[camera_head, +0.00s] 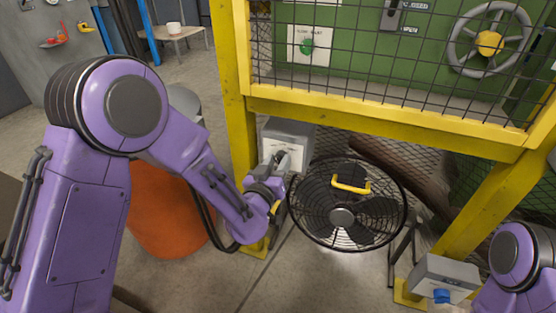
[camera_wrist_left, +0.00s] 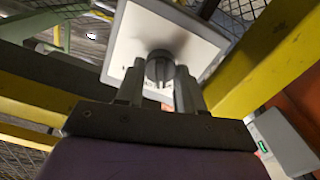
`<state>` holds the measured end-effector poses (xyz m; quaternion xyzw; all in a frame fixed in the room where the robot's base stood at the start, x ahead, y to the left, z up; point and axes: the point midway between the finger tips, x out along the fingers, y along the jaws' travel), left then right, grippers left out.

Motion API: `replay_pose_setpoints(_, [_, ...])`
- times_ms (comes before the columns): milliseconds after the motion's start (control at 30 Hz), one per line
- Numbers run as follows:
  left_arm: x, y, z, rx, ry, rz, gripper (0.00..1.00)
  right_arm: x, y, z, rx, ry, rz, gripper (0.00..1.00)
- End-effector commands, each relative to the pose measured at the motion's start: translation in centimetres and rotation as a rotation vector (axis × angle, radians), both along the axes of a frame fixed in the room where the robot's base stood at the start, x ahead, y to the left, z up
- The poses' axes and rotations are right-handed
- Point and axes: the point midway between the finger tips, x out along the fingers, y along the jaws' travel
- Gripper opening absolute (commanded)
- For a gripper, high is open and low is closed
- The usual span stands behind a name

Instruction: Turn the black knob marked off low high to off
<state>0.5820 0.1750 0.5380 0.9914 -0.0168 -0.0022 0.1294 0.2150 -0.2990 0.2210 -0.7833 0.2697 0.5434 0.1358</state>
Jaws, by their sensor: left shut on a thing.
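The black knob (camera_wrist_left: 159,66) sits on a pale plate (camera_wrist_left: 205,38) in the left wrist view, between the two fingers of my left gripper (camera_wrist_left: 158,88). The fingers are shut on the knob's sides. In the head view my left gripper (camera_head: 281,163) reaches the front of a grey box (camera_head: 288,128) with a white face, beside the yellow post. There the gripper covers the knob. The off, low and high marks are too small or hidden to read. My right gripper is out of the frame; only part of the right arm shows at lower right.
A round black caged fan (camera_head: 341,217) with a yellow handle stands just right of my left gripper. A yellow guard frame (camera_head: 390,122) with mesh runs above. An orange drum (camera_head: 163,215) stands behind my left arm. A grey box with a blue knob (camera_head: 442,296) is at lower right.

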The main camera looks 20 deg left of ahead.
Motion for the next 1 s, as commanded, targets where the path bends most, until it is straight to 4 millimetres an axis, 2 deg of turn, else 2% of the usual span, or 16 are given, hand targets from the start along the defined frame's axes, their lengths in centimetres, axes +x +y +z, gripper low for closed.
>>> replay_pose_setpoints(433, [-0.05,0.05,-0.06,-0.263,0.012,-0.001,0.07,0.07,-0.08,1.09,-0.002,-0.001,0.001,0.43])
replay_pose_setpoints(1000, [-0.05,0.04,-0.12,-0.319,0.013,-0.001,0.07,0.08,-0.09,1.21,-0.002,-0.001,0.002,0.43])
